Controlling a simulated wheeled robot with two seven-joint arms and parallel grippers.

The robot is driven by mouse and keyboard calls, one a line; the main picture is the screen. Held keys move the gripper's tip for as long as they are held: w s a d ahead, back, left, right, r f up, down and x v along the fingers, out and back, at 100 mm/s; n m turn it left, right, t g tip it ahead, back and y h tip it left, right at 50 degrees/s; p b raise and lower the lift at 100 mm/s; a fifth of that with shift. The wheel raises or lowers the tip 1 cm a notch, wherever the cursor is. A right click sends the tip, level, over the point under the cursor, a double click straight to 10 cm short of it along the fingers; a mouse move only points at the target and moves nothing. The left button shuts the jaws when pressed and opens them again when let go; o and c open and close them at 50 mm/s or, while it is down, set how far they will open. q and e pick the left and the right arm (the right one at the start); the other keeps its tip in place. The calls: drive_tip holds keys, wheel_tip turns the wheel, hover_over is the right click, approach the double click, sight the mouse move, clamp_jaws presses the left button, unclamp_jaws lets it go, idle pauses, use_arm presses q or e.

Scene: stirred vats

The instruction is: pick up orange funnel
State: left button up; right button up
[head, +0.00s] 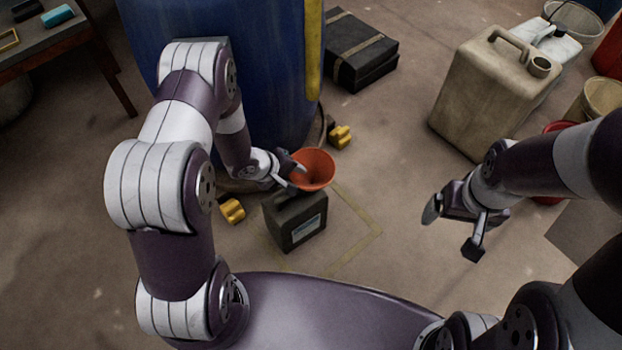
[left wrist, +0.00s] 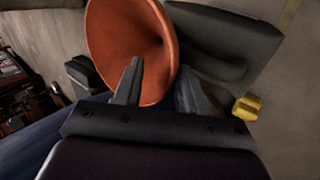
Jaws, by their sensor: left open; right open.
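The orange funnel (head: 317,166) has its wide mouth facing up and sits over a dark canister (head: 296,220) on the floor in the head view. In the left wrist view the funnel (left wrist: 112,45) fills the upper middle, with the canister (left wrist: 225,45) behind it. My left gripper (head: 292,178) is at the funnel's left rim. Its open fingers (left wrist: 158,88) show in the left wrist view, one in front of the funnel and one beside its right edge. Whether they touch it I cannot tell. My right gripper (head: 452,230) is open and empty, well to the right.
A large blue vat (head: 265,70) stands behind my left arm. Yellow pieces (head: 232,210) lie on the floor near the canister. A beige jerrycan (head: 490,95) stands at the right, and a black case (head: 360,55) lies at the back. Floor between canister and jerrycan is clear.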

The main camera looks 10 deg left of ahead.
use_arm(q)
drive_tip(key=shift+r, duration=0.15)
clamp_jaws()
drive_tip(key=shift+r, duration=0.1)
